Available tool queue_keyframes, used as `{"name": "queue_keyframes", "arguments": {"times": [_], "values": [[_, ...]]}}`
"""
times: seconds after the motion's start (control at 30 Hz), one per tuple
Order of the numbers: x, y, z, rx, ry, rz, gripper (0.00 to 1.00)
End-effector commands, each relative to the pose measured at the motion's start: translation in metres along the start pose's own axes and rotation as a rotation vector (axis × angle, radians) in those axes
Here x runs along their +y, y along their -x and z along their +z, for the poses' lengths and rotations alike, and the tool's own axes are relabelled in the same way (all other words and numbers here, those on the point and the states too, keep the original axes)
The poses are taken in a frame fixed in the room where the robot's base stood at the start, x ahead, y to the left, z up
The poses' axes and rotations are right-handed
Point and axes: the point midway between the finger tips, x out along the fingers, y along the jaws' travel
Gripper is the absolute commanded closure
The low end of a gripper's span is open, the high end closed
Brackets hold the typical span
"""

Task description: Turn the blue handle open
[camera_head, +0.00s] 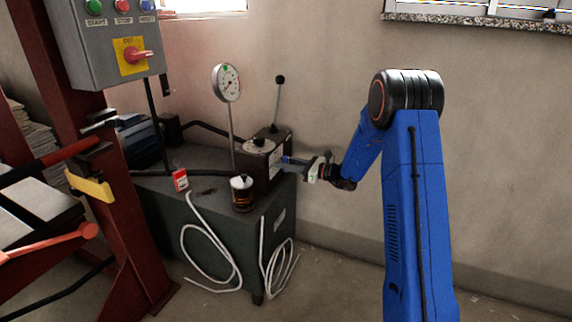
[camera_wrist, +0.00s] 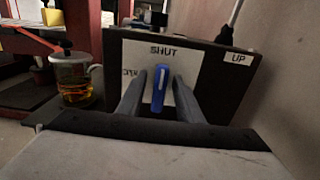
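The blue handle (camera_wrist: 160,88) stands upright on a white plate (camera_wrist: 186,53) on the face of a dark box. The word SHUT is above it, and a partly hidden sideways label is to its left. My gripper (camera_wrist: 159,77) is open, with one finger on each side of the handle and white plate showing between. I cannot tell how deep the fingertips reach. In the head view a small bit of the blue handle (camera_head: 285,159) shows at the box front, and my gripper (camera_head: 304,164) reaches it from the right.
The box (camera_head: 256,160) sits on a dark green cabinet (camera_head: 222,227) with a dial gauge (camera_head: 227,82) and a lever (camera_head: 279,95). A jar (camera_head: 242,193) and a red pack (camera_head: 180,179) stand nearby. White hoses (camera_head: 208,250) hang in front. Floor at right is clear.

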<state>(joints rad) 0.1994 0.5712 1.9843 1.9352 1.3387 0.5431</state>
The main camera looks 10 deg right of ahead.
Motion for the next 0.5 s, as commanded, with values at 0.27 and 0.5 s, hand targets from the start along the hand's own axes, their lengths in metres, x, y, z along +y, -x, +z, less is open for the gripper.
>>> {"name": "queue_keyframes", "arguments": {"times": [0.27, 0.5], "values": [[0.0001, 0.0003, -0.0001, 0.000, 0.000, 0.000, 1.00], [0.0003, 0.0004, -0.0002, 0.000, 0.010, 0.000, 1.00]]}}
